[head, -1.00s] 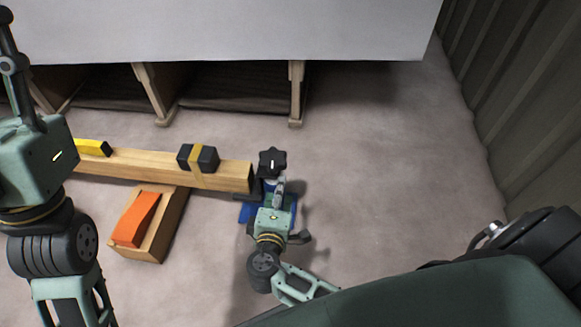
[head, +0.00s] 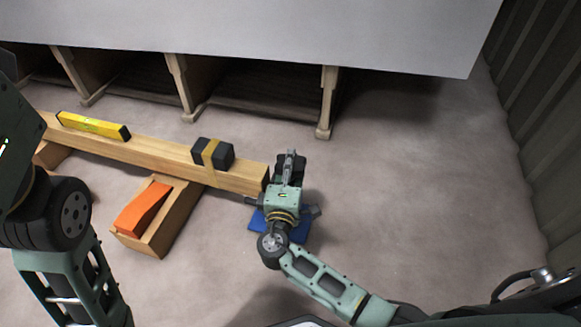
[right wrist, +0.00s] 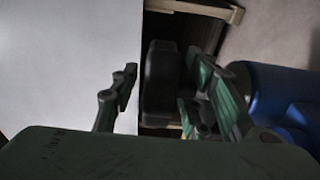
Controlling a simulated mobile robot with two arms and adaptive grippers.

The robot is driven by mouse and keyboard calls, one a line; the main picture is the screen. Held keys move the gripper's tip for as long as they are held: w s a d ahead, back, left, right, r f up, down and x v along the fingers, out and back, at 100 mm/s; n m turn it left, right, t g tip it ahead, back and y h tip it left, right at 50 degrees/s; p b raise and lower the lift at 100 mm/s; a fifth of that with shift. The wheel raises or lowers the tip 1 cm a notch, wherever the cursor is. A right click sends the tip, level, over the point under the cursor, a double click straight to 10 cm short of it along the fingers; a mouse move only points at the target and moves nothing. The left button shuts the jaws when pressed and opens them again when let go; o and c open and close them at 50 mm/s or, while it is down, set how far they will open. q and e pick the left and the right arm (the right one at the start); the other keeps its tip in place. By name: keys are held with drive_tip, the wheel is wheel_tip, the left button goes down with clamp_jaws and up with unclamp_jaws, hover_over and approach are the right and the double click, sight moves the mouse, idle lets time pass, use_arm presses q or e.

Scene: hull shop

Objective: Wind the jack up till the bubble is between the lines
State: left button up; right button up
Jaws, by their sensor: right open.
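The jack has a blue base (head: 262,222) on the floor at the right end of the wooden beam (head: 150,148). Its black knob (right wrist: 160,82) shows in the right wrist view. My right gripper (head: 291,160) is open over the knob, which lies between its fingers. The left finger in that view is apart from the knob; the other is close to it, contact unclear. The yellow level (head: 92,125) lies on the beam's left part; its bubble is too small to read. My left arm is at the left edge, its gripper out of frame.
A black block with a yellow strap (head: 213,153) sits on the beam. An orange wedge (head: 143,207) lies on a wooden block (head: 172,225) beside the beam. A large white surface on wooden legs (head: 325,105) stands behind. The floor to the right is clear up to the ribbed wall (head: 530,130).

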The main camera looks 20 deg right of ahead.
drive_tip(key=shift+w, duration=0.1)
drive_tip(key=shift+c, duration=0.2)
clamp_jaws()
drive_tip(key=shift+d+n+y, duration=0.1)
drive_tip(key=shift+n+y, duration=0.2)
